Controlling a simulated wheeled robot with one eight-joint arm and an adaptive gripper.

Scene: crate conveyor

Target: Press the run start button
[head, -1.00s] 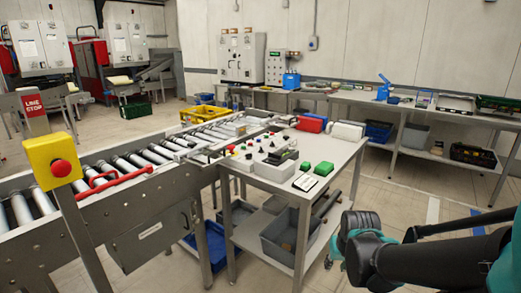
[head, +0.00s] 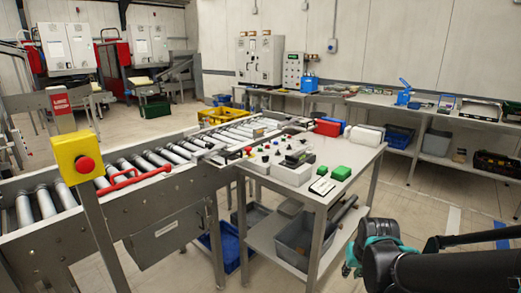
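Grey control boxes with small buttons and knobs (head: 292,172) stand on a white-topped table (head: 362,157) beside the roller conveyor. The knobs are red, black, green and pale. They are too small for me to read labels, so I cannot tell which one is the run start button. My gripper (head: 358,256), teal and dark, is at the lower right, in front of the table's right side and apart from the boxes. Its fingers are not clear.
A yellow stop box (head: 68,148) with a red button stands on a post at the left, under a red LINE STOP sign. The roller conveyor (head: 150,175) runs behind it. Floor at the right is open.

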